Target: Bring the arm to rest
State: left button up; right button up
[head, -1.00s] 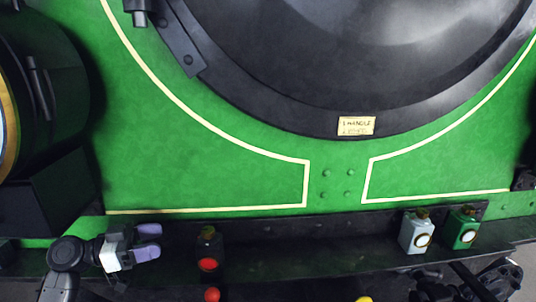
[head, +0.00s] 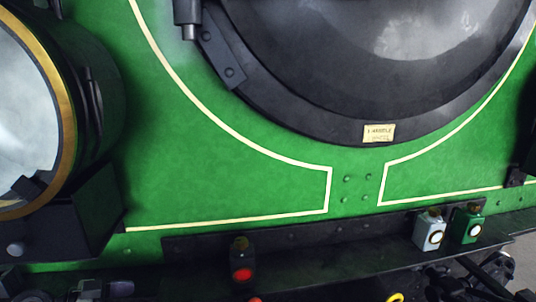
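My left gripper (head: 118,288) shows only in part at the lower left edge of the head view. A pale grip body and a bit of a purple finger are visible; the frame cuts off the rest, so its opening is hidden. I see nothing held in the visible part. I cannot make out my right gripper.
A large brass-rimmed headlamp (head: 68,120) fills the left side. A white lamp (head: 430,231) and a green lamp (head: 467,225) stand on the ledge at right. A round black smokebox door (head: 300,105) with a small label (head: 379,133) is above. The ledge between the lamps is clear.

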pick_arm(q)
jog(key=s+f+n+g+y, duration=0.2)
jog(key=s+f+y, duration=0.3)
jog(key=s+f, duration=0.55)
jog(key=s+f+n+g+y, duration=0.1)
jog(key=s+f+y, duration=0.3)
jog(key=s+f, duration=0.65)
jog(key=s+a+f+n+y, duration=0.1)
jog(key=s+f+y, duration=0.15)
jog(key=s, duration=0.55)
jog(key=s+a+f+n+y, duration=0.15)
jog(key=s+y, duration=0.25)
jog(key=s, duration=0.4)
jog(key=d+f+n+h, duration=0.2)
jog(key=d+n+h, duration=0.15)
jog(key=d, duration=0.85)
notch_tip(320, 180, up, 53)
jog(key=p, duration=5.3)
jog(key=shift+s+n, duration=0.15)
jog(key=shift+n, duration=0.15)
pick_arm(e)
notch_tip(320, 180, up, 53)
jog(key=a, duration=0.1)
jog(key=shift+f, duration=0.15)
pick_arm(q)
jog(key=shift+r, duration=0.1)
pick_arm(e)
jog(key=shift+s, duration=0.1)
jog(key=shift+a, duration=0.15)
